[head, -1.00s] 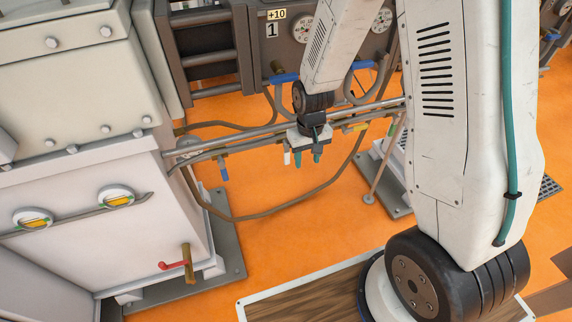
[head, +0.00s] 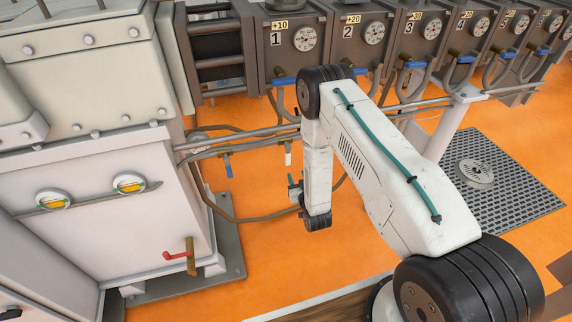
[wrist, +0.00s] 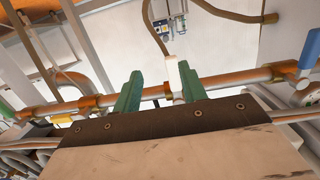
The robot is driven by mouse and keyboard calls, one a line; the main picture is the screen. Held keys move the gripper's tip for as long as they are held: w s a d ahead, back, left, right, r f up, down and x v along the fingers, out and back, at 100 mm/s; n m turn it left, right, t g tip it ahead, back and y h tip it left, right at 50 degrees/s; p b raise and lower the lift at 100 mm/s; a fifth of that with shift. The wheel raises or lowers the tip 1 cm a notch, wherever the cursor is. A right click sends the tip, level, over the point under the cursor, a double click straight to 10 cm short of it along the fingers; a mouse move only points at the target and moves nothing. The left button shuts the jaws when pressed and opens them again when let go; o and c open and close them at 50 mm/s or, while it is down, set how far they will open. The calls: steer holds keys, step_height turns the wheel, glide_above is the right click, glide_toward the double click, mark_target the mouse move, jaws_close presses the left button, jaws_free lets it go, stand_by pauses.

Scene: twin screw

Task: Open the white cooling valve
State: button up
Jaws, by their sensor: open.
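The white cooling valve has a short white handle (head: 288,153) that hangs down from the horizontal pipe in the head view, crosswise to the pipe. In the wrist view the white handle (wrist: 171,67) shows between and beyond the two green fingers, with the pipe behind it. My gripper (head: 292,187) is below the white handle in the head view, partly hidden by my arm. In the wrist view my gripper (wrist: 160,72) is open and holds nothing. I cannot tell whether a finger touches the handle.
A blue-handled valve (head: 227,165) hangs left of the white one. A hose (head: 250,219) loops below the pipes. A machine with a red lever (head: 176,255) stands left. Numbered gauge units (head: 292,42) line the back.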

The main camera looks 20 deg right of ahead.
mark_target(288, 161)
steer(key=shift+t+y, duration=0.3)
steer(key=shift+t, duration=0.4)
steer(key=w, duration=0.2)
steer(key=w+a+r, duration=0.1)
steer(key=w, duration=0.2)
steer(key=w+r, duration=0.1)
steer(key=w, duration=0.2)
steer(key=shift+a+r, duration=0.2)
steer(key=shift+r, duration=0.05)
jaws_close()
steer(key=shift+a, duration=0.2)
steer(key=shift+n, duration=0.3)
